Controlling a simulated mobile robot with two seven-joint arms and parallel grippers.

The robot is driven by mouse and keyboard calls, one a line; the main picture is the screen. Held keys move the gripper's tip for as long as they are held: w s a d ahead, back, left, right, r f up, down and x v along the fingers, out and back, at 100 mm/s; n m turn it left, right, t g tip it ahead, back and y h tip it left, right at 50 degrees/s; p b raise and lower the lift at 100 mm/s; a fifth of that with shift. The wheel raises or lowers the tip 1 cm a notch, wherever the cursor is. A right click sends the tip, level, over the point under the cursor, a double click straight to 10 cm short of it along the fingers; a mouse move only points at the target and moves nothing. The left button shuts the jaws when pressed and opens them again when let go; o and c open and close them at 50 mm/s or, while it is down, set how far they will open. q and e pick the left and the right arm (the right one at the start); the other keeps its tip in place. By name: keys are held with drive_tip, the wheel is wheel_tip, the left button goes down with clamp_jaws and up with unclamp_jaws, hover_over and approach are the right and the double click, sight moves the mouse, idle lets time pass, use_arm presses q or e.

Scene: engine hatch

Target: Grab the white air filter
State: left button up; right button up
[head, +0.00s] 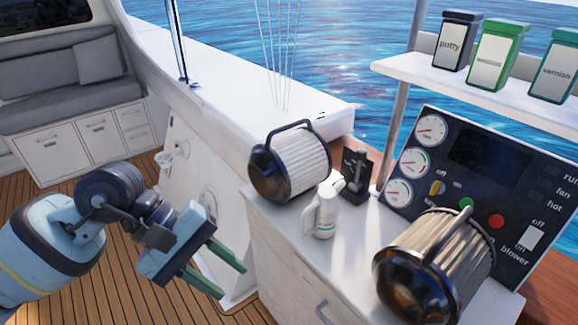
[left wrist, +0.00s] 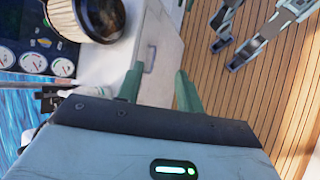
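The white air filter (head: 300,163), a pleated white drum with a black end cap and a black handle on top, lies on its side on the far left of the white counter. My left gripper (head: 233,283) is open and empty, left of the counter and lower in the head view than the filter, clearly apart from it. Its green fingers (left wrist: 158,72) are spread with nothing between them in the left wrist view. The white filter cannot be made out there. My right gripper (left wrist: 227,56) shows at the top of that view, fingers apart and empty.
A beige pleated filter (head: 455,250) lies at the counter's near right; it also shows in the left wrist view (left wrist: 65,18). A gauge panel (head: 480,170) and a shelf (head: 480,90) with tins are behind.

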use_arm(q)
drive_tip(key=s+d+r+n+t+h, duration=0.25)
drive_tip(key=d+n+h, duration=0.45)
drive_tip(key=n+h, duration=0.75)
drive_tip(key=w+a+f+m+t+y, duration=0.1)
drive_tip(key=a+f+m+t+y, duration=0.5)
drive_tip(key=m, duration=0.5)
drive_tip(key=a+f+m+t+y+p, duration=0.15)
drive_tip(key=f+m+t+y, duration=0.3)
drive_tip(key=f+m, duration=0.5)
drive_tip(key=w+a+f+m+t+y+b, duration=0.1)
drive_tip(key=a+f+m+t+y, duration=0.4)
drive_tip(key=m, duration=0.8)
drive_tip(key=s+a+f+n+g+y, duration=0.2)
drive_tip(key=s+f+n, duration=0.3)
drive_tip(key=s+f, duration=0.3)
drive_tip(key=s+a+f+n+g+y, duration=0.1)
drive_tip(key=s+f+n+g+y, duration=0.2)
drive_tip(key=s+f, duration=0.6)
drive_tip(key=n+g, duration=0.2)
drive_tip(key=shift+s+a+f+n+g+p, duration=0.2)
drive_tip(key=shift+s+a+n+g+p, duration=0.1)
drive_tip(key=shift+a+n+p, duration=0.1)
use_arm(e)
drive_tip(key=shift+w+d+r, duration=0.2)
drive_tip(key=shift+w+r, duration=0.35)
drive_tip(key=shift+r, duration=0.3)
